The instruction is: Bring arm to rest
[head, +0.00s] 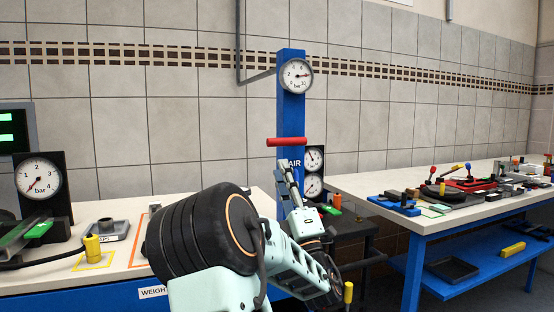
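My arm reaches up from the bottom of the head view, its large black joint in front of the left table. My gripper (287,168) points upward in front of the blue column (291,112), by the AIR sign and just below the red crossbar handle (286,142). A small gap seems to separate the fingertips from the handle, but I cannot tell the depth. The fingers are small and seen at an angle, so I cannot tell whether they are open or shut. I see nothing held in them.
A round gauge (296,76) tops the column; two more gauges (314,172) stand behind the gripper. The left table (110,262) holds a gauge (39,177) and a yellow weight (92,246). The right table (415,216) is crowded with tools. Tiled wall lies behind.

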